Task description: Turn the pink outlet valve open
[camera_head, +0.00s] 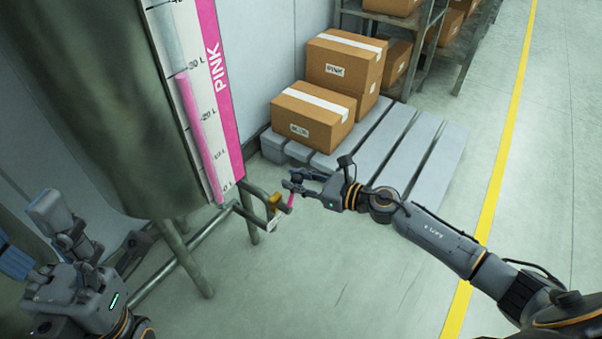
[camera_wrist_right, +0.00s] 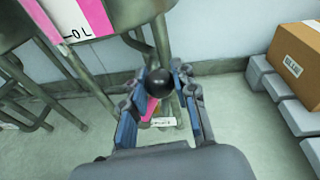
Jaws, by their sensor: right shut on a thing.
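The pink outlet valve lever (camera_head: 291,200) is below the drum's pink level scale (camera_head: 222,90). It points upward from the brass-coloured valve fitting (camera_head: 275,201). In the right wrist view a black ball knob (camera_wrist_right: 147,82) tops the pink lever (camera_wrist_right: 151,107). My right gripper (camera_head: 294,185) is shut on the lever near its knob; its fingers lie on either side in the wrist view (camera_wrist_right: 160,102). The lever's lower part is partly hidden there. My left gripper (camera_head: 65,225) is at the lower left, away from the valve; its finger opening is unclear.
The large metal drum (camera_head: 100,110) stands on a pipe frame (camera_head: 180,255). A grey pallet (camera_head: 425,145) with labelled cardboard boxes (camera_head: 312,115) lies behind my right arm. Shelving (camera_head: 430,45) stands at the back. The floor (camera_head: 350,280) in front is clear, with a yellow line (camera_head: 500,150).

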